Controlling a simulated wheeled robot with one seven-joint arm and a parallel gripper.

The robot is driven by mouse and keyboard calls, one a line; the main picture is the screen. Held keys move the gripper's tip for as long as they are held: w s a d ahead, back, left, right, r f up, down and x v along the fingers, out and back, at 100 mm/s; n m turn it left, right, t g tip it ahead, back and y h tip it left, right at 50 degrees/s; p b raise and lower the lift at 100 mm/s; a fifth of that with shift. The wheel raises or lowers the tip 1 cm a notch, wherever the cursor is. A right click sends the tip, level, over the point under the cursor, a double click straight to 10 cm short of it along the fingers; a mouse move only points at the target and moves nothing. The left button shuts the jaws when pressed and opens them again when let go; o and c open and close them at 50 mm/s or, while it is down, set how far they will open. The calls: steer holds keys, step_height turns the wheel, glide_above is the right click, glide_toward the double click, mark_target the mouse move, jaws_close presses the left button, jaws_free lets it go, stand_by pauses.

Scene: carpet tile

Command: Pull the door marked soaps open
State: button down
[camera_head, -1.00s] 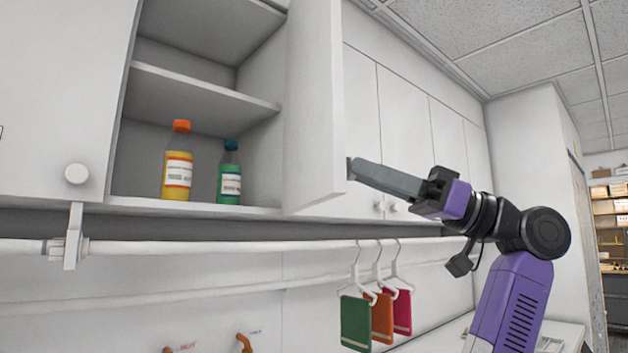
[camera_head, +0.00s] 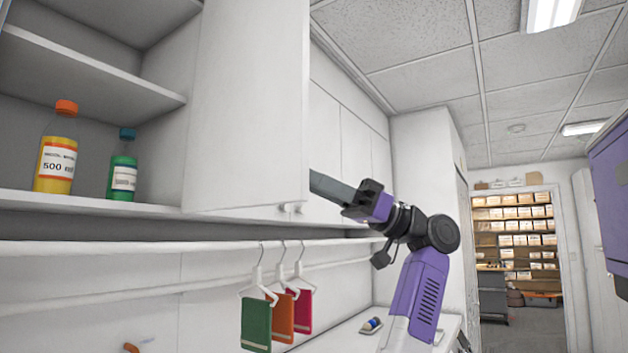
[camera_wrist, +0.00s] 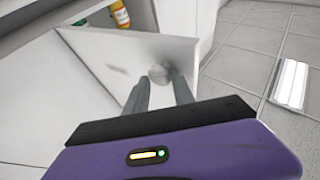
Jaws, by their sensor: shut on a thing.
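The white cabinet door (camera_head: 250,100) stands open, swung out from the upper cabinet, with its inner side facing the head camera. Its outer face (camera_wrist: 130,55) shows in the wrist view with a small dark mark too blurred to read. A round knob (camera_wrist: 158,74) near the door's edge sits between the two fingers of my gripper (camera_wrist: 159,88), which is shut on it. In the head view my gripper (camera_head: 318,187) reaches to the far side of the door, so the knob and fingertips are hidden there.
A yellow bottle with an orange cap (camera_head: 57,150) and a green bottle (camera_head: 123,167) stand on the open cabinet's lower shelf. Green, orange and pink cloths (camera_head: 256,325) hang from a rail (camera_head: 140,248) below. A doorway (camera_head: 520,260) is at right.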

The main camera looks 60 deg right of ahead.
steer(key=c, duration=1.2)
jaws_free()
steer(key=shift+w+d+f+m, duration=0.1)
steer(key=shift+w+f+m, duration=0.1)
steer(key=shift+w, duration=0.25)
steer(key=shift+w+f+m, duration=0.1)
steer(key=shift+w+f, duration=0.05)
steer(key=shift+w, duration=0.3)
steer(key=shift+c, duration=0.2)
steer(key=shift+o, duration=1)
steer(key=shift+w, duration=0.1)
steer(key=shift+f, duration=0.15)
steer(key=shift+s, duration=0.2)
steer(key=b+v, duration=0.2)
steer(key=v, duration=0.6)
steer(key=shift+r, duration=0.25)
steer(key=shift+s, duration=0.15)
